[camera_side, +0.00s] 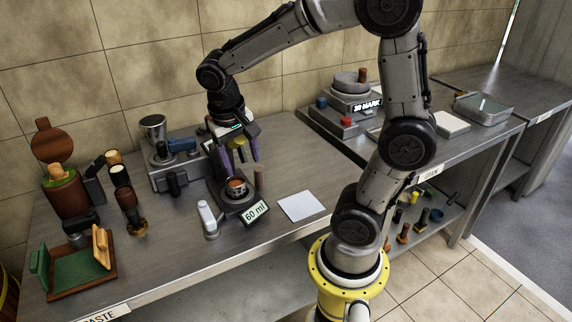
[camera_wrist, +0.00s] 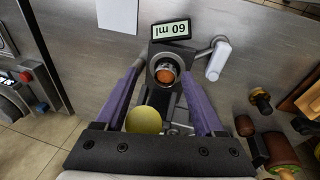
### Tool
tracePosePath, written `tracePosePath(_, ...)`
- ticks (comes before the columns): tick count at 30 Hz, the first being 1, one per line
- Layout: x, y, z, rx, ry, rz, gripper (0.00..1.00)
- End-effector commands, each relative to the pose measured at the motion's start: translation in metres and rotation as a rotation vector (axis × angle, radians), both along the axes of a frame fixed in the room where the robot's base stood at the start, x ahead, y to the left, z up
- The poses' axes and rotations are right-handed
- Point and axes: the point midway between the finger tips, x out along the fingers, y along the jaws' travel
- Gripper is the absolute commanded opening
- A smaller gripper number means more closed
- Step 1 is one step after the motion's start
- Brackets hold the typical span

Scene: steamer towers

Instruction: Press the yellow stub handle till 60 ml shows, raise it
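The yellow stub handle (camera_wrist: 143,120) shows as a round yellow top between my fingers in the wrist view, closer to the left finger. A cup (camera_side: 237,188) with orange-brown contents sits on the dispenser base, also in the wrist view (camera_wrist: 165,72). The display (camera_side: 255,212) reads 60 ml; it appears upside down in the wrist view (camera_wrist: 170,30).
A white bottle-like piece (camera_side: 208,219) stands left of the cup, and a white sheet (camera_side: 301,206) lies right of the display. A grey unit with dark levers (camera_side: 172,172) stands behind left. A green-lined wooden box (camera_side: 75,265) is at the front left.

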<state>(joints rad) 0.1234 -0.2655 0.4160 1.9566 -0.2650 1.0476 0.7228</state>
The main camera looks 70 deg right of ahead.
Motion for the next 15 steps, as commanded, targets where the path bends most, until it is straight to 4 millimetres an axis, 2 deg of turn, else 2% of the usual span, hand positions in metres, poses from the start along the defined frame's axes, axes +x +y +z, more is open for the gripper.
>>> tracePosePath(12,-0.009,0.01,-0.042,-0.175,-0.18,0.01,0.68)
tracePosePath(13,-0.009,0.011,-0.043,-0.184,-0.188,0.009,0.68)
tracePosePath(15,-0.008,0.016,-0.026,-0.181,-0.195,0.005,0.68)
